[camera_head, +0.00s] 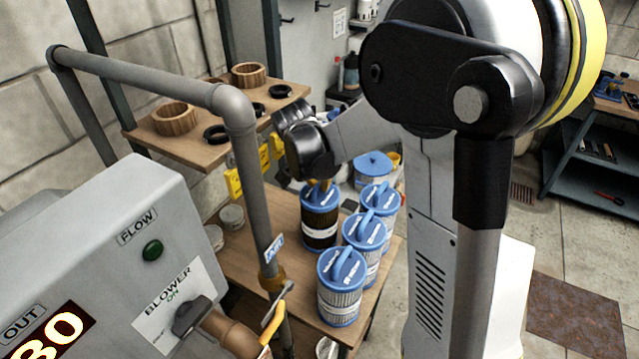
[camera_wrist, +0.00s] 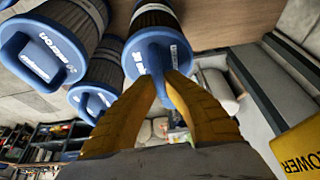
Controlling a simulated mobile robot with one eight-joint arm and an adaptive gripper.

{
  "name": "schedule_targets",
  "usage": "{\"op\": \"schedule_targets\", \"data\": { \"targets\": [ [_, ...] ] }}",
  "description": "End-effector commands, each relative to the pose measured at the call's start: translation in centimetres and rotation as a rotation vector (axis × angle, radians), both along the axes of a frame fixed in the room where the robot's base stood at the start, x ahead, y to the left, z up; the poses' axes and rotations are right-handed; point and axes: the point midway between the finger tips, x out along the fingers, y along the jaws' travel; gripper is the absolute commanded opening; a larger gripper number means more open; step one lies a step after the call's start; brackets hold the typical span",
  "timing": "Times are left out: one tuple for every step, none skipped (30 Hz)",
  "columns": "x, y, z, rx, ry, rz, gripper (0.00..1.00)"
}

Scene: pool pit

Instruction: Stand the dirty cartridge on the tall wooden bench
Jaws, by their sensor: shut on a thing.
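The dirty cartridge (camera_head: 319,226) has dark brown pleats, a pale band and a blue cap. It is upright at the left of a group of cartridges over the wooden bench (camera_head: 258,258); I cannot tell whether its base touches the wood. My gripper (camera_head: 322,185) is above it, shut on its blue top handle. In the wrist view the yellow fingers of my gripper (camera_wrist: 165,84) close on the handle of the dirty cartridge (camera_wrist: 153,50). The fingers and wrist hide part of the cap.
Cleaner blue-capped cartridges stand close by on the right, including a front one (camera_head: 341,300) and a middle one (camera_head: 364,236). A grey pipe (camera_head: 252,170) rises left of them. A wooden shelf (camera_head: 190,150) with rings is behind; a blower control box (camera_head: 120,240) is front left.

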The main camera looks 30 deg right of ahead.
Motion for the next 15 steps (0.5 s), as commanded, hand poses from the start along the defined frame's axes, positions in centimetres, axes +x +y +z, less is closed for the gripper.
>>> {"op": "schedule_targets", "data": {
  "targets": [
    [0.01, -0.01, -0.03, 0.0, 0.0, 0.0, 0.0],
    [0.01, -0.02, -0.12, 0.0, 0.0, 0.0, 0.0],
    [0.01, -0.01, -0.27, 0.0, 0.0, 0.0, 0.0],
    [0.01, 0.0, -0.26, 0.0, 0.0, 0.0, 0.16],
    [0.01, -0.01, -0.21, 0.0, 0.0, 0.0, 0.26],
    [0.0, 0.0, -0.19, 0.0, 0.0, 0.0, 0.28],
    [0.0, 0.0, -0.19, 0.0, 0.0, 0.0, 0.28],
    [0.01, -0.01, -0.18, 0.0, 0.0, 0.0, 0.28],
    [0.01, -0.01, -0.18, 0.0, 0.0, 0.0, 0.28],
    [0.01, -0.01, -0.18, 0.0, 0.0, 0.0, 0.28],
    [0.0, 0.0, -0.17, 0.0, 0.0, 0.0, 0.28],
    [0.0, 0.0, -0.17, 0.0, 0.0, 0.0, 0.28],
    [0.0, 0.0, -0.16, 0.0, 0.0, 0.0, 0.28],
    [0.0, 0.0, -0.13, 0.0, 0.0, 0.0, 0.28],
    [0.0, 0.0, 0.0, 0.0, 0.0, 0.0, 0.28]
  ]
}}
